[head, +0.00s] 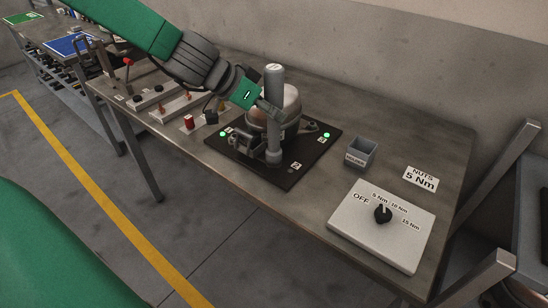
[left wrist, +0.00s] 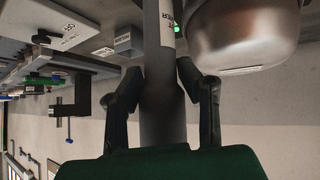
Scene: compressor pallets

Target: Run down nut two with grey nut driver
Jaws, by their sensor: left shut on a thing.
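The grey nut driver (head: 274,122) stands upright in front of the silver compressor (head: 291,98) on the black pallet (head: 242,160). My left gripper (head: 266,104) is shut around the driver's shaft. The left wrist view shows the shaft (left wrist: 160,95) between both fingers (left wrist: 160,92), with the compressor (left wrist: 240,35) beside it. The driver's lower end is at the pallet's front side, near the label 2 (head: 296,166). It hides whatever is under it, so nut two cannot be seen. Green lights glow near label 1 (head: 222,134) and label 3 (head: 327,135). My right gripper is out of view.
A grey bin (head: 361,153) stands right of the pallet. A sign (head: 420,178) reads "NUTS 5 Nm". A white torque panel (head: 350,225) with a black knob (head: 382,214) is at the front right; its exact setting is unclear. Fixtures (head: 178,106) stand left along the table.

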